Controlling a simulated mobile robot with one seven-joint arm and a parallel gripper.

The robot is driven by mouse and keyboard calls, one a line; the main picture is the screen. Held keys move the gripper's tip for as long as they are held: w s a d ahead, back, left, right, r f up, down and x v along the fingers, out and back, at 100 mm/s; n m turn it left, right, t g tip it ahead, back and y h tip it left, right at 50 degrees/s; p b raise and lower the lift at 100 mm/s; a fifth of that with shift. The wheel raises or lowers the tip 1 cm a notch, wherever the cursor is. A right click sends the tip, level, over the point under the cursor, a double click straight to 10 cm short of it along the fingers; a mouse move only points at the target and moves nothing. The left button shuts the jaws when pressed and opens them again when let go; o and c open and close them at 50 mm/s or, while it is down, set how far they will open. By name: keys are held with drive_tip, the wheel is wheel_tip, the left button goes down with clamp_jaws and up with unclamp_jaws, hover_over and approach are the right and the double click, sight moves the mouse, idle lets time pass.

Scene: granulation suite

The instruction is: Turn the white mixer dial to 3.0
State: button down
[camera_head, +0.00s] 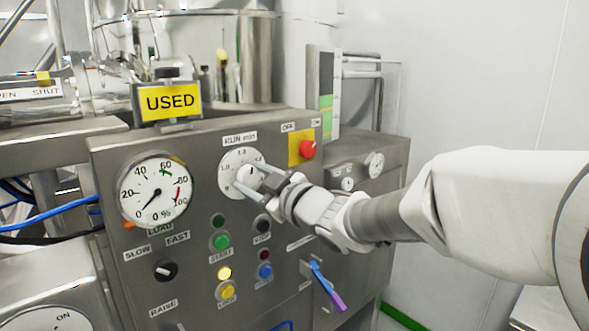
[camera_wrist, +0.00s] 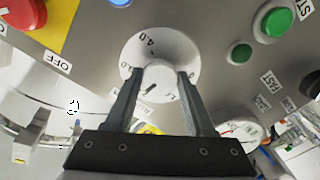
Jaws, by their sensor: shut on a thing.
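The white mixer dial (camera_head: 234,165) is a round plate marked RUN min, on the upper middle of the steel control panel. Its numbers 1.0 and 1.5 show in the head view. My gripper (camera_head: 256,181) comes from the right and is shut on the knob. In the wrist view its fingers (camera_wrist: 159,86) flank the knob on both sides. They hide part of the scale, and I cannot read the setting.
A red knob (camera_head: 308,149) on a yellow plate is right of the dial. A load gauge (camera_head: 155,192) is at its left. Buttons, including a green one (camera_head: 221,242), and a blue-purple lever (camera_head: 326,286) are below. A yellow USED sign (camera_head: 169,101) stands above.

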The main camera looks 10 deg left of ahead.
drive_tip(key=m+p, duration=0.3)
drive_tip(key=m, duration=0.2)
drive_tip(key=shift+r+m, duration=0.15)
drive_tip(key=shift+m, duration=0.15)
drive_tip(key=shift+m+p, duration=1.2)
drive_tip(key=shift+m, duration=0.7)
drive_tip(key=shift+c, duration=1.3)
unclamp_jaws()
drive_tip(key=v, duration=1.7)
drive_tip(key=shift+d, duration=0.25)
